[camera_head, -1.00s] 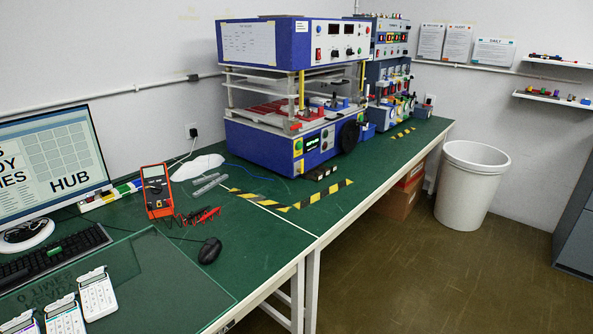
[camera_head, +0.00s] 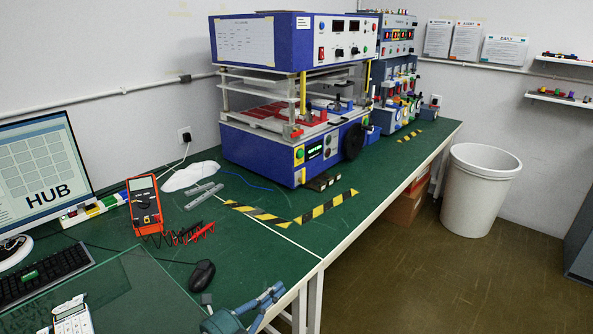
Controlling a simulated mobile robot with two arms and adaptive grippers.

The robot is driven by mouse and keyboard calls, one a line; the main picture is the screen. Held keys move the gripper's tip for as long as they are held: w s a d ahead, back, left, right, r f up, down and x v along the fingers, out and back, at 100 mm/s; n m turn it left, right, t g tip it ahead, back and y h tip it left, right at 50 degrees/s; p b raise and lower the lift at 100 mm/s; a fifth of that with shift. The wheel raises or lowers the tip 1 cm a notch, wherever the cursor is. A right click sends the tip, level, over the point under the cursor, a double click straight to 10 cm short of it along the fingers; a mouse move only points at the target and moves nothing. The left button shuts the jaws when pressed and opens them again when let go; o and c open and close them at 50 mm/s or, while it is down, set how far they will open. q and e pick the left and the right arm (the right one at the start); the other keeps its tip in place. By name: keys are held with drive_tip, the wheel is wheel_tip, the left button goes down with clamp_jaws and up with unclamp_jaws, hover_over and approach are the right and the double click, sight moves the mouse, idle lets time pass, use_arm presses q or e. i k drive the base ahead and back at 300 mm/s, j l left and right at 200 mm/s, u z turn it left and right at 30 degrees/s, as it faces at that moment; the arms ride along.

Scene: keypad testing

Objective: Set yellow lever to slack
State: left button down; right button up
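A blue and white test machine (camera_head: 262,148) stands on the green bench. A yellow upright bar (camera_head: 303,92) runs up its front corner, and another yellow bar (camera_head: 367,74) shows at its right. I cannot tell whether either is the yellow lever, and no slack marking is readable. My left gripper (camera_head: 241,297), blue-grey, comes in at the bottom edge, over the front of the bench. Its fingers look spread and empty. It is well apart from the machine. My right gripper is out of view.
A second machine (camera_head: 396,78) with many small knobs stands behind. A red multimeter (camera_head: 145,204), a black mouse (camera_head: 202,275) and striped tape (camera_head: 325,206) are on the bench. The bench (camera_head: 262,255) is clear between gripper and tape. A white bin (camera_head: 478,190) stands right.

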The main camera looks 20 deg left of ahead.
sight(302, 180)
drive_tip(key=i+j, duration=0.3)
drive_tip(key=i, duration=0.15)
drive_tip(key=i+j, duration=0.35)
drive_tip(key=i, duration=0.15)
drive_tip(key=i+j, duration=0.3)
drive_tip(key=i, duration=0.15)
